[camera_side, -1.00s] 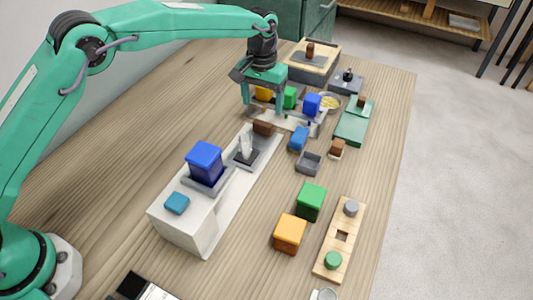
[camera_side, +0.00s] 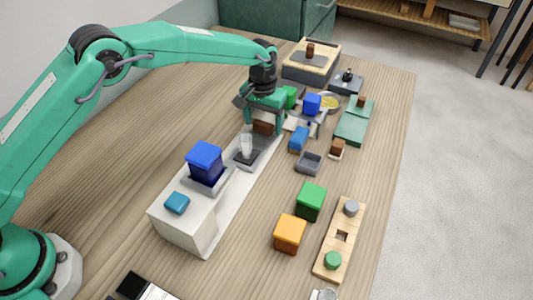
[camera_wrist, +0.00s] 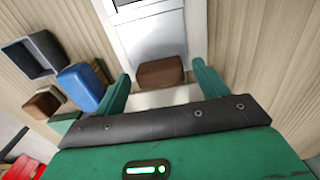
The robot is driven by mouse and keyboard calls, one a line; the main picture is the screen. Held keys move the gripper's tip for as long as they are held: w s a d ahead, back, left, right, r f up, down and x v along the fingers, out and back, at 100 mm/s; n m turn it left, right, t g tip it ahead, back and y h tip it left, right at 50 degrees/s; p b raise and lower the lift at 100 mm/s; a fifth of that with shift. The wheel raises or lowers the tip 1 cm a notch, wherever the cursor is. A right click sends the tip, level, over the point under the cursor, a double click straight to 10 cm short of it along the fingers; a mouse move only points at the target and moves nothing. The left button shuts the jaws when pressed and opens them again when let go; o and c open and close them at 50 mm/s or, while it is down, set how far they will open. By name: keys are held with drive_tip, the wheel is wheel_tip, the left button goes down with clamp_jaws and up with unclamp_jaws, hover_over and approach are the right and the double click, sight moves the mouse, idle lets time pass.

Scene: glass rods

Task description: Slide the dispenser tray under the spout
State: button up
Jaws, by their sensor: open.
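The dispenser is a pale block (camera_side: 185,228) with a blue hopper (camera_side: 205,160) and a grey ledge below it that may be the spout. A pale slab extends from it towards the far side. A small dark tray (camera_side: 246,158) holding a clear glass stands on this slab, beyond the hopper. A brown block (camera_side: 263,127), perhaps a handle, sits at the slab's far end. My gripper (camera_side: 265,120) is open over the brown block. In the wrist view, the brown block (camera_wrist: 160,72) lies between my spread fingers (camera_wrist: 165,75), with gaps on both sides.
A blue block (camera_side: 298,138), a small grey bin (camera_side: 309,163) and a brown block lie right of the slab. Green (camera_side: 311,201) and orange (camera_side: 290,233) blocks and a wooden peg board (camera_side: 330,270) stand nearer. Coloured blocks stand behind my gripper. Table left of the slab is clear.

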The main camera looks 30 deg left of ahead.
sight(243, 158)
drive_tip(key=shift+f, duration=0.5)
drive_tip(key=c, duration=1.4)
drive_tip(key=shift+s+r, duration=0.1)
drive_tip(key=shift+s, duration=5.65)
drive_tip(key=o, duration=1.4)
drive_tip(key=shift+r, duration=3.85)
